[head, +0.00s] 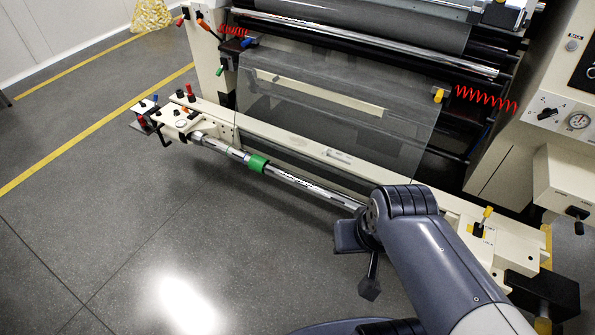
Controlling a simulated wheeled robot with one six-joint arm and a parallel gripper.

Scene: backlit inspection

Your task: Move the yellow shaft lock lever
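A small yellow-tipped lever (486,213) stands tilted on the cream bracket (465,222) at the right end of the long shaft. A dark base and small labels show beside it. My gripper (358,262) is left of the lever, in front of the shaft's right part. Its two dark fingers stand apart, with nothing visible between them. It is clear of the lever. The metal shaft (300,182) with a green collar (258,162) runs along the machine's front. Its right end is hidden behind my arm.
A clear guard panel (335,110) covers the machine's middle, with another yellow piece (438,96) at its right edge. A left bracket (185,118) carries several knobs. A control panel (560,110) stands at right. The grey floor (120,230) at left is open.

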